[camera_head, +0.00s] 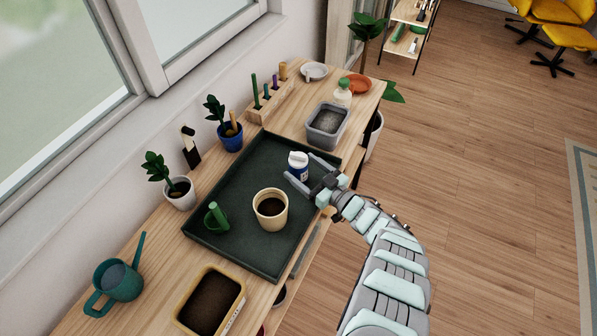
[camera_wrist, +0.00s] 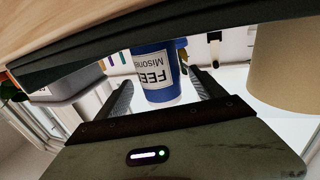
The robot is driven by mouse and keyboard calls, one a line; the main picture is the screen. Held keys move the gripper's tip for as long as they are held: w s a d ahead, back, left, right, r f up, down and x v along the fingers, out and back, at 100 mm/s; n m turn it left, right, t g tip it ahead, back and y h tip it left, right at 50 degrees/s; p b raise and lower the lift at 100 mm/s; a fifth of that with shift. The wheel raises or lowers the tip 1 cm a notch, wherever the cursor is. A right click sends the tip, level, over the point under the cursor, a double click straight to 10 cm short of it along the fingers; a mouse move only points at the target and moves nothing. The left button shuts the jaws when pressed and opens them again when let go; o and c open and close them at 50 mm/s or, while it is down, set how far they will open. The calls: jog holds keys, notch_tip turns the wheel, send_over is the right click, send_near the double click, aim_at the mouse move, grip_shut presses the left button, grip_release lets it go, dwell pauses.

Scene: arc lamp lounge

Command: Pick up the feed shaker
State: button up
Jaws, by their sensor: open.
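The feed shaker (camera_head: 298,166) is a small blue container with a white top, standing upright on the dark green tray (camera_head: 218,176). In the wrist view the shaker (camera_wrist: 156,72) shows a white label reading FEED, upside down, between my two fingers. My gripper (camera_head: 297,171) is open, low over the tray, with one finger on each side of the shaker. In the wrist view my gripper (camera_wrist: 160,92) shows gaps beside the shaker, and I cannot tell whether either finger touches it.
A beige pot of soil (camera_head: 270,222) stands close by on the tray, with a green object (camera_head: 216,217) left of it. A grey tub (camera_head: 326,128) stands behind the shaker. A white bottle with a green cap (camera_head: 342,95) is farther back. A soil box (camera_head: 236,316) is in front.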

jog(key=shift+x, duration=1.1)
jog(key=shift+s, duration=0.1)
jog(key=shift+c, duration=0.5)
jog(key=c, duration=1.6)
jog(key=shift+r, duration=0.15)
